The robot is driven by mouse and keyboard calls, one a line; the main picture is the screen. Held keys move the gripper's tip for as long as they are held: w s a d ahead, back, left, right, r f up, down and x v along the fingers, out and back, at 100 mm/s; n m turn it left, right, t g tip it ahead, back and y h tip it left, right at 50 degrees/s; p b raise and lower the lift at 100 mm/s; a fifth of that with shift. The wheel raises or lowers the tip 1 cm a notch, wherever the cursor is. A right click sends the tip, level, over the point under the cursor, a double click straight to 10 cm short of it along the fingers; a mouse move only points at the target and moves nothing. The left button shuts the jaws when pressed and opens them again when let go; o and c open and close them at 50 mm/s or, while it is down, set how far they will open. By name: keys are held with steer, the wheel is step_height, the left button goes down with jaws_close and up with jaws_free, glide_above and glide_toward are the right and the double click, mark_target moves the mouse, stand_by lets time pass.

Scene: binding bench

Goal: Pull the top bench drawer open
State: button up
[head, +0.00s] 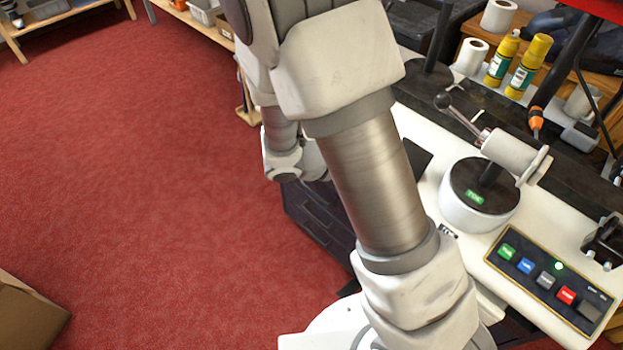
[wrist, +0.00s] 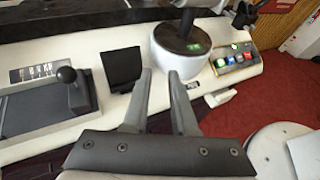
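A dark drawer unit (head: 318,222) stands under the bench's left side in the head view, partly hidden behind my arm. Its upper front is mostly covered, so the top drawer and its handle cannot be made out clearly. In the wrist view my gripper (wrist: 160,74) is open. Its two grey fingers are apart with nothing between them, and they point toward the white bench edge. In the head view the fingers are hidden behind my arm. I cannot tell whether they touch the bench front.
A black lever device (wrist: 60,105) is at left in the wrist view. Red carpet is clear at left; a cardboard box (head: 28,315) lies front left.

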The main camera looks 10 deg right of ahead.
steer(key=w+a+f+n+t+h+b, duration=0.1)
steer(key=w+f+n+t+b, duration=0.1)
steer(key=f+n+t, duration=0.15)
steer(key=w+a+f+n+t+b, duration=0.1)
steer(key=w+a+f+n+t, duration=0.1)
steer(key=f+n, duration=0.25)
steer(key=n+t+y+b, duration=0.9)
steer(key=n+y, duration=0.3)
steer(key=n, duration=1)
glide_toward(314, 193)
steer(key=shift+g, duration=0.25)
steer(key=shift+b+x, duration=2.7)
steer(key=shift+x, duration=2.5)
steer(key=shift+c, duration=0.3)
jaws_close()
